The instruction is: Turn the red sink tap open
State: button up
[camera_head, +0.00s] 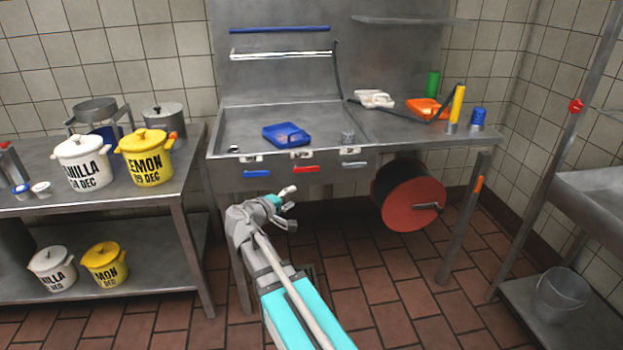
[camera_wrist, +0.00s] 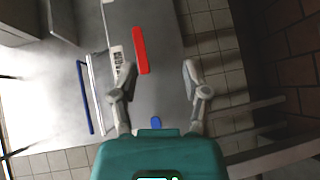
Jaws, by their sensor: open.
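The red tap handle (camera_head: 306,169) is a flat red lever on the sink's front edge, between a blue lever (camera_head: 257,173) and a grey lever (camera_head: 354,164). My gripper (camera_head: 290,207) is open and empty, in front of and below the sink edge, a little left of the red handle. In the wrist view the red handle (camera_wrist: 141,50) stands out ahead of my open gripper (camera_wrist: 160,70), nearer the left finger. It appears apart from both fingers. A small blue piece (camera_wrist: 155,122) shows between the finger bases.
The metal sink (camera_head: 235,120) holds a blue tray (camera_head: 286,135). A large red drum-like reel (camera_head: 408,195) hangs under the counter to the right. A side table (camera_head: 192,165) with labelled pots stands left. A red knob (camera_head: 576,105) is on the right-hand pole. Tiled floor is open in front.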

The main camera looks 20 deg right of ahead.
aim_at(311, 170)
jog(key=shift+w+a+r+n+t+h+b, duration=0.25)
jog(key=shift+w+r+n+t+h, duration=0.1)
jog(key=shift+w+r+t, duration=0.15)
jog(key=shift+w+a+r+n+t+h+b, duration=0.15)
jog(key=shift+w+a+r+n+t+h, duration=0.1)
jog(key=shift+w+r+t+h, duration=0.25)
jog(key=shift+d+f, duration=0.1)
jog(key=shift+f, duration=0.05)
jog(key=x, duration=1.3)
jog(key=shift+w+d+f, duration=0.25)
jog(key=shift+d, duration=0.05)
grip_shut()
jog(key=shift+a, duration=0.2)
jog(key=shift+d, duration=0.15)
jog(key=shift+y, duration=0.25)
